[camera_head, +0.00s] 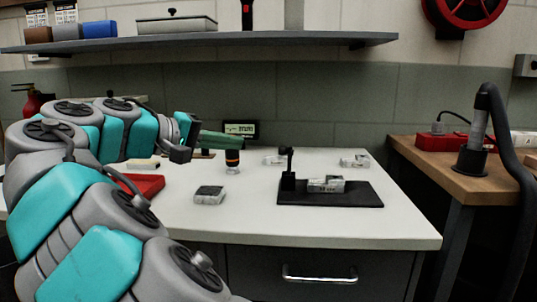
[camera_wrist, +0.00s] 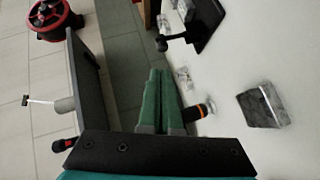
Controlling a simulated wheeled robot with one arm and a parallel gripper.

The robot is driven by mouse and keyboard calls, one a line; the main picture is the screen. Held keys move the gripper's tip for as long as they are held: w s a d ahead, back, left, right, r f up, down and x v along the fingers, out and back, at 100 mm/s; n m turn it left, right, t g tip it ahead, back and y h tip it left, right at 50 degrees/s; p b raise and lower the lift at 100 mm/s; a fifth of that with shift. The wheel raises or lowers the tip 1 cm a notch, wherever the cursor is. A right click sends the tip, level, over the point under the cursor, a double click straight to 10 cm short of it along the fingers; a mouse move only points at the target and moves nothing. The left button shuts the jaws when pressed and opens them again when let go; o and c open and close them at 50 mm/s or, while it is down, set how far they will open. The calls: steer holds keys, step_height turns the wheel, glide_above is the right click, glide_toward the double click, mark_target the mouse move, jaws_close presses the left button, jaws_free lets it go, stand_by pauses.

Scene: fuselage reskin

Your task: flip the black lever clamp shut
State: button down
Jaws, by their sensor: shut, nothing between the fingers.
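The black lever clamp (camera_head: 288,180) stands on a black base plate (camera_head: 345,199) on the white table. Its lever is upright, with a dark knob at the top. A grey metal block (camera_head: 327,185) sits on the plate right of the lever. My gripper (camera_head: 240,142) is left of the clamp and above the table, apart from it. Its green fingers are shut with nothing between them. In the wrist view, the shut fingers (camera_wrist: 160,72) point towards the top, and the clamp (camera_wrist: 184,37) shows beyond them at upper right, its plate partly cut off.
An orange-and-black cylinder (camera_head: 232,161) stands below my fingertips. A grey block (camera_head: 210,195) lies at the table's front left, and small metal parts (camera_head: 355,161) lie at the back. A red tray (camera_head: 143,185) is at left. A shelf (camera_head: 210,41) overhangs the back.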

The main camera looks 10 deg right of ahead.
steer(key=a, duration=0.1)
steer(key=a+n+t, duration=0.1)
steer(key=a, duration=0.1)
steer(key=shift+w+a+r, duration=0.15)
steer(key=shift+w+a, duration=0.1)
steer(key=shift+w, duration=0.15)
steer(key=s+d+x, duration=0.1)
steer(key=s+x, duration=0.1)
steer(key=x, duration=1.1)
steer(key=shift+f, duration=0.35)
